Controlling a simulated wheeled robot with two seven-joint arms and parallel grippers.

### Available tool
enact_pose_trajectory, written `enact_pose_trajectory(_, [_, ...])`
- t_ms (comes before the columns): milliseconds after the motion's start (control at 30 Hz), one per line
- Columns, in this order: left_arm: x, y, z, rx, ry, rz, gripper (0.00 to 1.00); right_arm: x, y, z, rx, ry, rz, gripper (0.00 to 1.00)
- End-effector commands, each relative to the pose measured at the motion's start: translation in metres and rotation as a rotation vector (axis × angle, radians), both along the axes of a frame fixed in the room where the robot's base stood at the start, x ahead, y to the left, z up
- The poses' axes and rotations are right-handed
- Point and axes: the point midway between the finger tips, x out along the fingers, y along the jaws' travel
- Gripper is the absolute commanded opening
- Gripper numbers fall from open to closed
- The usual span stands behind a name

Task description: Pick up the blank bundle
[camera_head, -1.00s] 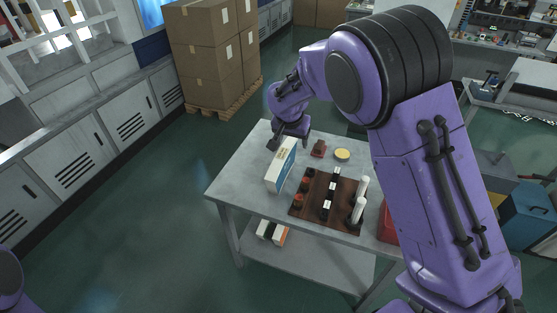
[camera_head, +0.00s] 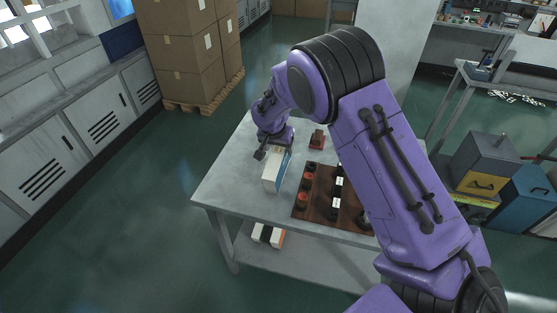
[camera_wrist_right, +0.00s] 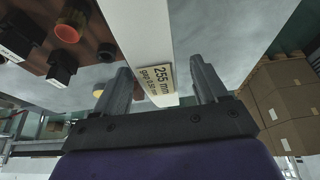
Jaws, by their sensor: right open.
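The blank bundle, seen as an upright white block with a blue side face (camera_head: 272,181), stands on the grey table (camera_head: 213,187). In the right wrist view the bundle (camera_wrist_right: 140,32) is a long pale strip. My right gripper (camera_head: 273,152) is at the far top end of the bundle in the head view. In the right wrist view the right gripper (camera_wrist_right: 160,75) is open, one finger on each side of the bundle, with gaps showing. My left gripper is out of view.
A brown board (camera_head: 318,211) with red and black round pieces and labelled black blocks lies right of the bundle. A small red object (camera_head: 317,140) sits behind it. White blocks (camera_head: 268,235) rest on the lower shelf. Cartons (camera_head: 188,50) stand behind on a pallet.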

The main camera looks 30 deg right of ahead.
Motion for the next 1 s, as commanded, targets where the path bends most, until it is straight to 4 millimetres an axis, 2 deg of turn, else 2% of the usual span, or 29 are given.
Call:
enact_pose_trajectory(100, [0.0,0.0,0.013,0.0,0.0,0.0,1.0,0.002,-0.008,-0.019,0.001,0.007,0.0,0.72])
enact_pose_trajectory(200, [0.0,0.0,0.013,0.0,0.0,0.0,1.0,0.007,-0.011,-0.034,0.0,0.003,0.002,0.72])
enact_pose_trajectory(467, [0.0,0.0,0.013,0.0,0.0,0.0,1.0,0.009,-0.012,-0.04,0.0,0.0,0.004,0.72])
enact_pose_trajectory(500, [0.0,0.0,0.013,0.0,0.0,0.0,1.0,0.009,-0.012,-0.04,-0.001,0.001,0.005,0.66])
enact_pose_trajectory(567, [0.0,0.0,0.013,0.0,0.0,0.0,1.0,0.009,-0.012,-0.04,0.0,0.001,0.005,0.46])
enact_pose_trajectory(700, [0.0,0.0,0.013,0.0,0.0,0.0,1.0,0.009,-0.012,-0.04,-0.001,0.001,0.005,0.01])
enact_pose_trajectory(1000, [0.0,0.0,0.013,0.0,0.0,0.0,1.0,0.01,-0.012,-0.038,-0.001,-0.002,0.005,0.0])
